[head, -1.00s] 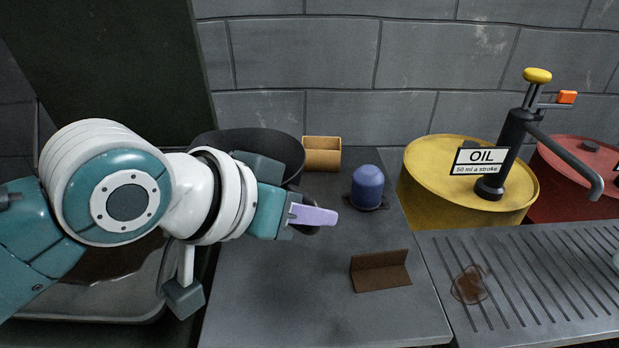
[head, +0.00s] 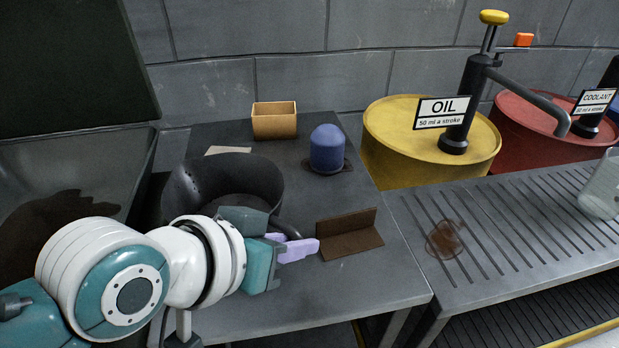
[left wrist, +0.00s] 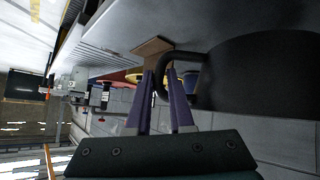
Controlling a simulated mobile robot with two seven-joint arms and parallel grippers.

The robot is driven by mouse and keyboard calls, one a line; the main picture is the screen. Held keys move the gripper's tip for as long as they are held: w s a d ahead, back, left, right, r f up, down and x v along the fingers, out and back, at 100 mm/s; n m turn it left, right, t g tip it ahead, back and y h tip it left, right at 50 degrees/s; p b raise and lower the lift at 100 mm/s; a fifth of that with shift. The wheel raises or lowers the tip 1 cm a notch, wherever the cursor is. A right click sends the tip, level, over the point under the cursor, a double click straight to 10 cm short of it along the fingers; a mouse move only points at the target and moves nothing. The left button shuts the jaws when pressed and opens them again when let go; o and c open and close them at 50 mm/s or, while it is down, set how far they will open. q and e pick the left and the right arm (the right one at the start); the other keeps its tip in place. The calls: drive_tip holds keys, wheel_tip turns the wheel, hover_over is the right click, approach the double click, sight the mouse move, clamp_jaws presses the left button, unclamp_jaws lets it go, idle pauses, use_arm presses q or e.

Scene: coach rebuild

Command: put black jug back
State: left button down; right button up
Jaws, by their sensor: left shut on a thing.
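The black jug (head: 225,182) is a wide, dark, open-topped vessel at the left of the grey bench in the head view. Its curved handle (head: 289,227) points right. My left gripper (head: 297,247), with lilac fingers, is shut on this handle. In the left wrist view the handle (left wrist: 163,72) passes by the fingertips and the jug's dark body (left wrist: 260,80) fills the right side. My arm hides the jug's lower part, so I cannot tell whether it touches the bench. My right gripper is out of view.
A brown angled bracket (head: 350,236) stands just right of my left fingertips. A blue domed thing (head: 327,148), a tan box (head: 274,121) and a pale card (head: 228,150) are behind. A yellow oil drum (head: 400,150) and slatted rack (head: 500,215) lie right. The bench's front right is clear.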

use_arm(q)
drive_tip(key=shift+f+b, duration=0.7)
drive_tip(key=shift+f, duration=1.2)
drive_tip(key=c, duration=0.8)
unclamp_jaws()
drive_tip(key=shift+s+a+r, duration=0.1)
drive_tip(key=shift+r, duration=0.2)
drive_tip(key=s+a+r+g+y+p, duration=0.1)
drive_tip(key=s+a+r, duration=0.2)
drive_tip(key=s, duration=0.3)
drive_tip(key=s+a+r+n+g+y+p, duration=0.1)
drive_tip(key=s+a+r+g+y+p, duration=0.1)
drive_tip(key=s+a, duration=0.4)
drive_tip(key=s+a+r+n+g+y+p, duration=0.1)
drive_tip(key=s+a+r, duration=0.3)
drive_tip(key=s, duration=0.4)
drive_tip(key=shift+s+a+r+g+y+p, duration=0.2)
drive_tip(key=shift+a+r+g+y+p, duration=0.1)
drive_tip(key=shift+r+g+y+p, duration=0.25)
